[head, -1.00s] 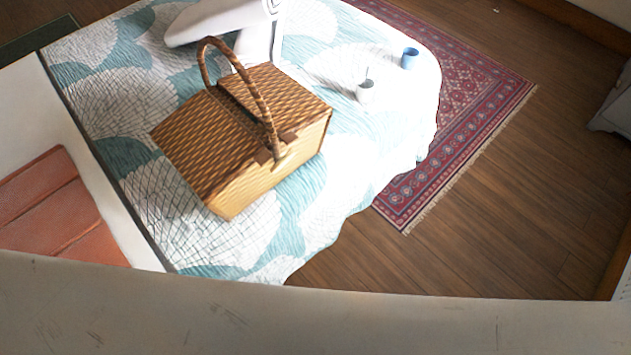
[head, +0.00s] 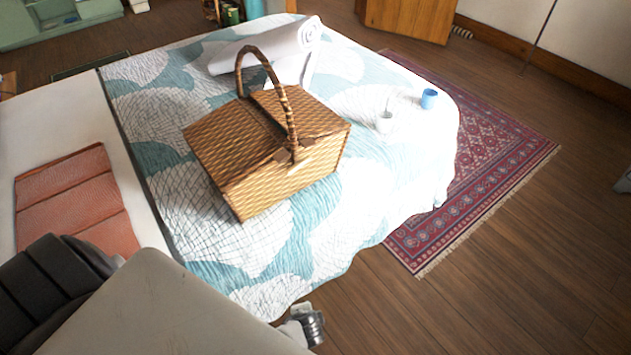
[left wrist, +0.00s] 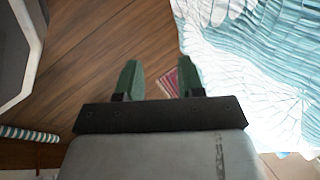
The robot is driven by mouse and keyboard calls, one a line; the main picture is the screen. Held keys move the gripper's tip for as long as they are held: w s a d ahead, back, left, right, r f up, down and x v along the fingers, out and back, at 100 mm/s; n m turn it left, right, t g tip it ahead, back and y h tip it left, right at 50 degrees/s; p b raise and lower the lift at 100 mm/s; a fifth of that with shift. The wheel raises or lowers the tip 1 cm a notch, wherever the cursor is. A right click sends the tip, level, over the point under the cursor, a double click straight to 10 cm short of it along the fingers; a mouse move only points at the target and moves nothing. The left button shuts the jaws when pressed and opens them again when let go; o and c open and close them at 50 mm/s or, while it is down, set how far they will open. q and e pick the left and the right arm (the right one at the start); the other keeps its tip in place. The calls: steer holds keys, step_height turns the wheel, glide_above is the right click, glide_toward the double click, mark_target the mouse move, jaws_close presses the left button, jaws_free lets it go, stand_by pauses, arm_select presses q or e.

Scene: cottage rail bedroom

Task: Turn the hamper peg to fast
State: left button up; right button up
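The wicker hamper (head: 240,165) stands on the bed with its lid down and its hooped handle (head: 288,110) upright. A small pale peg (head: 297,168) shows on its front side below the handle's foot, between brown lid tabs; its exact turn is too small to tell. In the left wrist view my left gripper (left wrist: 158,72) has its two green fingers apart with nothing between them. It is beside the bed over the wood floor, away from the hamper. My right gripper is in neither view.
The patterned quilt (head: 205,215) covers the bed. A red rug (head: 470,190) lies beside the bed. Floor at the right is clear.

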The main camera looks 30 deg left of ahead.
arm_select(q)
steer(key=w+r+t+y+b, duration=0.2)
steer(key=w+r, duration=0.3)
steer(key=w, duration=0.3)
steer(key=n+y+b, duration=0.7)
steer(key=y, duration=0.4)
glide_toward(300, 167)
steer(key=shift+t, duration=0.4)
steer(key=x, duration=0.9)
steer(key=shift+s+f, duration=0.15)
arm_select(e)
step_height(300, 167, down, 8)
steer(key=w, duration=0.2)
arm_select(q)
steer(key=shift+c, duration=0.3)
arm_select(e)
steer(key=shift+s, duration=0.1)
arm_select(q)
jaws_close()
